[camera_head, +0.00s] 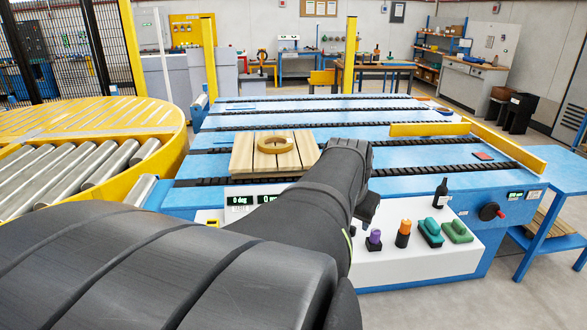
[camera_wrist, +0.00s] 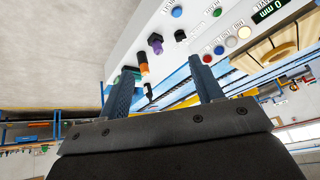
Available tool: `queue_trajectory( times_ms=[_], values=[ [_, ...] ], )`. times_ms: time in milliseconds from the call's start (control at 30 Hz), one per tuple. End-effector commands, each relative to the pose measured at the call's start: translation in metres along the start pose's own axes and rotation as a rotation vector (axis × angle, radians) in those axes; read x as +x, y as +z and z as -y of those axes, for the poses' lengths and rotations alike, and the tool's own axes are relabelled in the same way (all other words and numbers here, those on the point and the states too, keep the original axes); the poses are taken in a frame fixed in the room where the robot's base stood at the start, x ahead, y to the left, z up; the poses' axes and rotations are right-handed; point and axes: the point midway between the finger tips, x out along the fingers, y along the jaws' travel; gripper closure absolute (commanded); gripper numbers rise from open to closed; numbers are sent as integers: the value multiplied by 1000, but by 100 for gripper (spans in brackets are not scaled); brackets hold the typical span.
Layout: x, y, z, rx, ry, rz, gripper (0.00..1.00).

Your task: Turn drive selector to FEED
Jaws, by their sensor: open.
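The white sloped control panel (camera_head: 420,262) on the front of the blue conveyor table carries the selectors. A purple knob (camera_head: 375,238) stands on it, also in the wrist view (camera_wrist: 155,43), next to a small black knob (camera_wrist: 181,35). An orange-and-black knob (camera_head: 403,234) is to its right, also in the wrist view (camera_wrist: 143,62). The labels are too small to tell which is the drive selector or where it points. My gripper (camera_wrist: 160,66) is open and empty; its two fingers point toward the panel, apart from the knobs. My arm hides the panel's left-middle part.
A wooden pallet (camera_head: 244,155) with a tan ring (camera_head: 275,144) lies on the conveyor. A yellow turntable (camera_head: 100,118) is at left.

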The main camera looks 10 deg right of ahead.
Motion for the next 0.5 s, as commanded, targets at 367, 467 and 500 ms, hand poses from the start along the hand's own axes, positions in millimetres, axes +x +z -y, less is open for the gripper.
queue_trajectory(
  times_ms=[367,467,500],
  values=[
    [92,-84,43,27,76,71,40],
    [121,-100,54,36,99,86,40],
    [133,-106,59,38,107,90,40]
  ],
)
